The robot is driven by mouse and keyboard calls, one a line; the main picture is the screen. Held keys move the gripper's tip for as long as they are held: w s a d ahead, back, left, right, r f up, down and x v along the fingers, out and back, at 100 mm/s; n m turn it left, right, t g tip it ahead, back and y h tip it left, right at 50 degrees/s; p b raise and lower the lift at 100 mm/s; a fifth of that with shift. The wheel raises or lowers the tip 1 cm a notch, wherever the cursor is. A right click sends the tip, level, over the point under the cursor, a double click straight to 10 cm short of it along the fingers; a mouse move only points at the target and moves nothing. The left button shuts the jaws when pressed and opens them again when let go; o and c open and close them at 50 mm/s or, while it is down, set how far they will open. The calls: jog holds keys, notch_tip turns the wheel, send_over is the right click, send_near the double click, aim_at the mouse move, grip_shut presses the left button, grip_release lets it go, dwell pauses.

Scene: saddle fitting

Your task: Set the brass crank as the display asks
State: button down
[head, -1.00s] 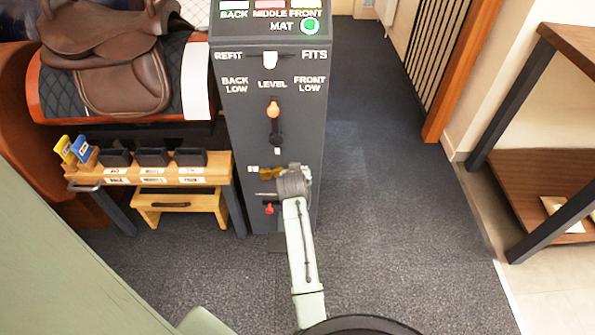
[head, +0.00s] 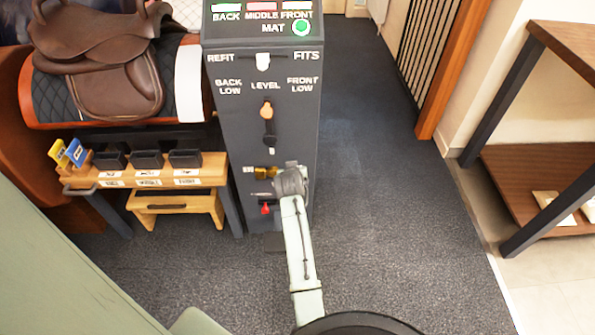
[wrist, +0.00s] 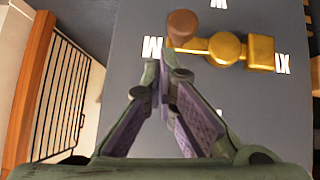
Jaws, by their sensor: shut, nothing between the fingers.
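The brass crank (wrist: 225,48) is on the dark front panel of a tall cabinet. In the wrist view its brown knob (wrist: 182,25) points to the upper left, and a square brass block (wrist: 260,52) is on its right. White marks surround it, partly cut off or covered. In the head view the crank (head: 264,172) is small, left of my wrist. My gripper (wrist: 158,78) is shut and empty, its tips just below the knob in the picture; I cannot tell whether they touch.
A red knob (head: 266,208) is below. A saddle (head: 105,55) and a wooden bench with bins (head: 150,183) stand left. Carpet to the right is clear, before a shelf (head: 535,185).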

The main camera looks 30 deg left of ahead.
jog(key=s+d+r, duration=0.5)
jog(key=r, duration=0.4)
jog(key=shift+s+d+r, duration=0.2)
jog(key=shift+s+d, duration=0.05)
jog(key=shift+d, duration=0.05)
